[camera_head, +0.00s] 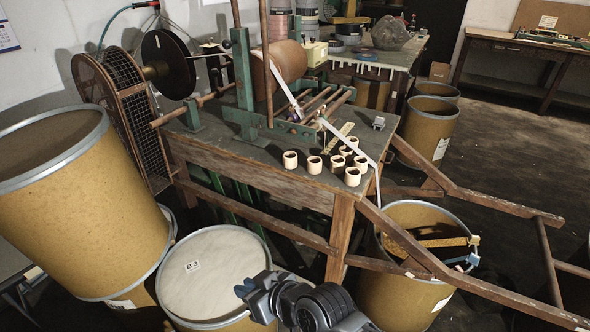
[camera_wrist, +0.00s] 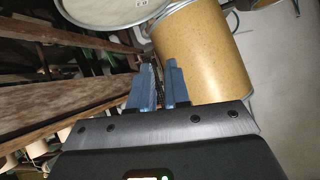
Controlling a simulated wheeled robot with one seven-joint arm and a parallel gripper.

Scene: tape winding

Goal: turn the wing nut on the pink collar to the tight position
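I cannot make out a pink collar or a wing nut in either view. A winding machine stands on the wooden bench (camera_head: 250,165), with a reddish-brown roll (camera_head: 283,62) on its green frame (camera_head: 243,75). A black disc (camera_head: 168,62) sits on a shaft at its left, and a brass-coloured hub (camera_head: 150,73) shows beside it. My gripper (camera_head: 248,290) is low in front of the bench, above the drums and well apart from the machine. In the wrist view, my gripper (camera_wrist: 161,75) has two blue fingers with a narrow empty gap between them.
A large tan drum (camera_head: 75,210) leans at the left. A lidded drum (camera_head: 215,270) is beside my gripper, and an open drum (camera_head: 400,300) stands at the right. Wooden rails (camera_head: 450,255) stick out at lower right.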

